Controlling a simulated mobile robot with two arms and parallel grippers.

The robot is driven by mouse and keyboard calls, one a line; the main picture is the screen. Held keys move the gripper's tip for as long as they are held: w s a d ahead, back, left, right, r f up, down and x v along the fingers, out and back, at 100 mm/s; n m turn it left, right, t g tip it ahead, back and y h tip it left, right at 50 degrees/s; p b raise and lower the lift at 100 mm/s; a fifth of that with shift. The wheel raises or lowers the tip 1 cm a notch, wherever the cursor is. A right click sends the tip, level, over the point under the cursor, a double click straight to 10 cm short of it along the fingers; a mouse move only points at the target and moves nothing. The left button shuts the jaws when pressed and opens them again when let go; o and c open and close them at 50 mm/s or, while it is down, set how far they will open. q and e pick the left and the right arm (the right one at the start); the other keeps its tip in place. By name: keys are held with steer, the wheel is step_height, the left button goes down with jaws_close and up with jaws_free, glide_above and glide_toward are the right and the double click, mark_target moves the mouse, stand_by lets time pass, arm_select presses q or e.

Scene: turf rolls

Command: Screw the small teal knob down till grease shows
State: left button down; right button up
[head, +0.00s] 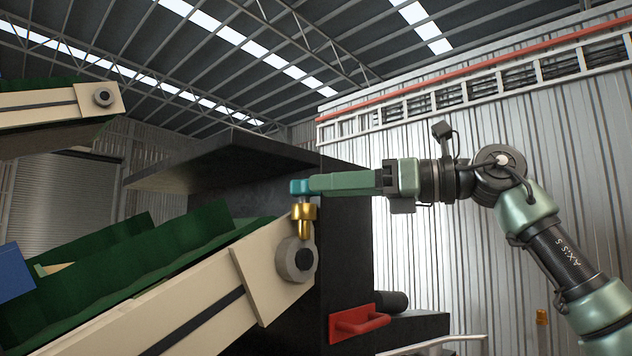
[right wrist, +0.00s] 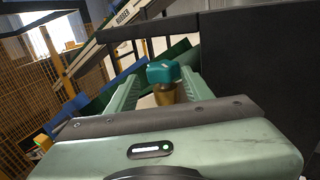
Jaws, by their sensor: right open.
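The small teal knob (head: 301,187) sits on top of a brass fitting (head: 304,212) above the round grey bearing at the end of the cream conveyor. My right gripper (head: 312,185) reaches in from the right at knob height. In the right wrist view the teal knob (right wrist: 163,71) lies between the tips of my two green fingers (right wrist: 160,88), which stand apart with the brass fitting (right wrist: 166,94) below. I cannot tell whether either finger touches the knob. No grease can be made out. My left gripper is not in view.
The cream conveyor (head: 195,305) with its dark green belt (head: 110,275) slopes up to the bearing (head: 296,260). A black housing (head: 345,240) stands close behind the knob. A red handle (head: 358,323) juts out below. A second conveyor (head: 50,103) hangs at upper left.

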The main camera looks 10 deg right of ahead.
mark_target(310, 194)
steer(key=x, duration=0.3)
steer(key=shift+w+a+f+p, duration=0.1)
steer(key=shift+w+p, duration=0.2)
steer(key=shift+p, duration=0.1)
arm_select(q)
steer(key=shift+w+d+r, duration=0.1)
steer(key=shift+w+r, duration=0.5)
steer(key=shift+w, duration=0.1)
arm_select(e)
steer(key=shift+s, duration=0.15)
